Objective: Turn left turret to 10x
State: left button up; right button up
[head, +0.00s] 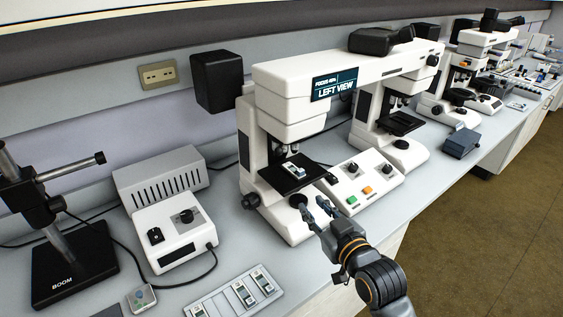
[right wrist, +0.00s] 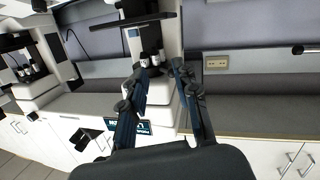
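The white microscope (head: 290,95) with the LEFT VIEW label (head: 334,86) stands at the middle of the bench. Its left turret, with small objectives (head: 288,150), is under the left head and partly shadowed. Below it, a slide (head: 295,170) lies on the black stage (head: 272,178). My right gripper (head: 313,205) is in front of the stage, near the base knob. In the right wrist view, which looks inverted, its two fingers (right wrist: 157,68) are spread with nothing held, and objectives (right wrist: 150,60) show beyond their tips. The magnification marking is unreadable. My left gripper is out of view.
A control box (head: 361,184) with coloured buttons stands right of the left stage. A slide tray (head: 232,293) lies at the front edge. A white box with knobs (head: 175,232) and a boom stand (head: 75,262) are at left. Bare bench lies between tray and microscope.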

notch_tip(320, 180, up, 6)
jog(key=a+t+y, duration=0.1)
jog(key=a, duration=0.1)
jog(key=p+x, duration=0.1)
jog(key=x, duration=1.2)
jog(key=shift+w+n, duration=0.4)
jog(key=shift+w, duration=0.1)
jog(key=shift+d, duration=0.2)
jog(key=shift+c, duration=0.2)
grip_shut()
